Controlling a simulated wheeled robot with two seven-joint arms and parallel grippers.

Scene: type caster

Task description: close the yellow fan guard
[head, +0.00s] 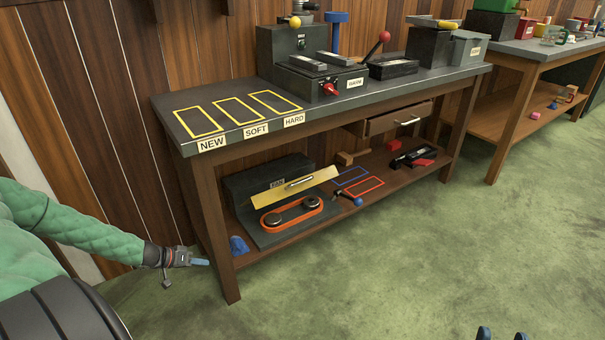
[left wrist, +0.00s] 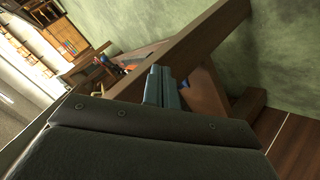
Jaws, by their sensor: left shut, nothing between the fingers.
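The yellow fan guard (head: 295,187) is a flat panel with a metal handle, tilted up and open on the dark fan unit (head: 250,185) on the table's lower shelf. Below it an orange belt (head: 291,215) runs around two black pulleys. My left gripper (head: 201,262) is shut and empty, low beside the table's front left leg, left of the unit and apart from the guard. Its closed fingers also show in the left wrist view (left wrist: 163,88). Two blue fingertips of my right gripper (head: 503,335) stand apart at the bottom edge, far from the guard; the rest is cut off.
The table's front left leg (head: 212,230) stands close to my left gripper. A drawer (head: 398,119) hangs under the tabletop. The green floor in front is clear.

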